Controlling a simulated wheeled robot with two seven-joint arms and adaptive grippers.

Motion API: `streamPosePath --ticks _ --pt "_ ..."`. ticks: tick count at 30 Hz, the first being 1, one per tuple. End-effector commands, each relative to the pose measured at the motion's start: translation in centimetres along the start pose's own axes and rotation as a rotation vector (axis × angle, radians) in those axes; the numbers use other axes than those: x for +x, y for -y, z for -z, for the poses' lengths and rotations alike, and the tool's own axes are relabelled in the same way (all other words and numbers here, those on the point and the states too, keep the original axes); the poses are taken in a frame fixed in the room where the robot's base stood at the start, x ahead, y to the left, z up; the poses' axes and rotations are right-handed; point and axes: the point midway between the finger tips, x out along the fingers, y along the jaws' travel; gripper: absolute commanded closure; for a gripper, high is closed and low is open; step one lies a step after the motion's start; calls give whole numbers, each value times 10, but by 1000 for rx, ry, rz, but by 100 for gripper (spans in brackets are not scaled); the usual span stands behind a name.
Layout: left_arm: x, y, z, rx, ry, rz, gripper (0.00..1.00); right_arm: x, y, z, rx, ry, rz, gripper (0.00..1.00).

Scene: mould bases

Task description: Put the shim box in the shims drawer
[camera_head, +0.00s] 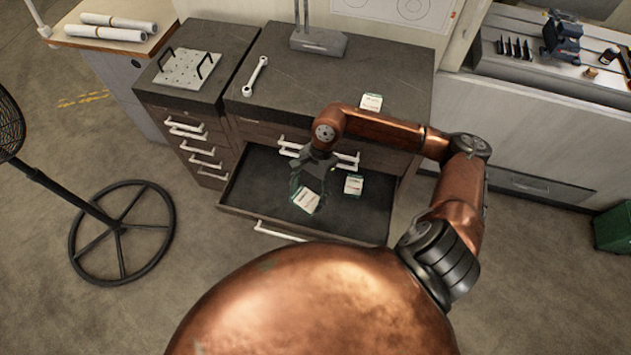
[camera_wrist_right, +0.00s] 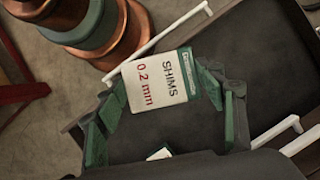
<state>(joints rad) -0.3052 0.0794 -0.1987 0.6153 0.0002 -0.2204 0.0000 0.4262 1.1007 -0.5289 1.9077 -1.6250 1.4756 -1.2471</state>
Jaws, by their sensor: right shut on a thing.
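My right gripper (camera_head: 309,184) is over the open drawer (camera_head: 258,190), pointing down, and is shut on a white and green shim box (camera_head: 305,200). In the right wrist view the held shim box (camera_wrist_right: 158,82) reads "SHIMS 0.2 mm" and sits between the green fingers. The dark drawer floor lies below it; I cannot tell whether the box touches it. A second similar box (camera_head: 353,185) lies in the drawer to the right, and a corner of it probably shows in the wrist view (camera_wrist_right: 160,154). A third similar box (camera_head: 371,102) is on the cabinet top. My left gripper is out of view.
Closed drawers with white handles (camera_head: 201,150) are at the left. A plate with two black handles (camera_head: 187,67) sits on the left cabinet. The drawer's left part is bare.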

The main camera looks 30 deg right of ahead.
Motion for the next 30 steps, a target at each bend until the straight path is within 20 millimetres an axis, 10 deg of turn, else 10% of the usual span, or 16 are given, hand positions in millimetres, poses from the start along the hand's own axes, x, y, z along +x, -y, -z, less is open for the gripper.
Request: streamPosePath --ticks 15,30 --pt "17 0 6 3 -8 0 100 23 -39 40 1102 -2 460 67" --pt "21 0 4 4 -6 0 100 19 -36 63 1465 0 607 67"
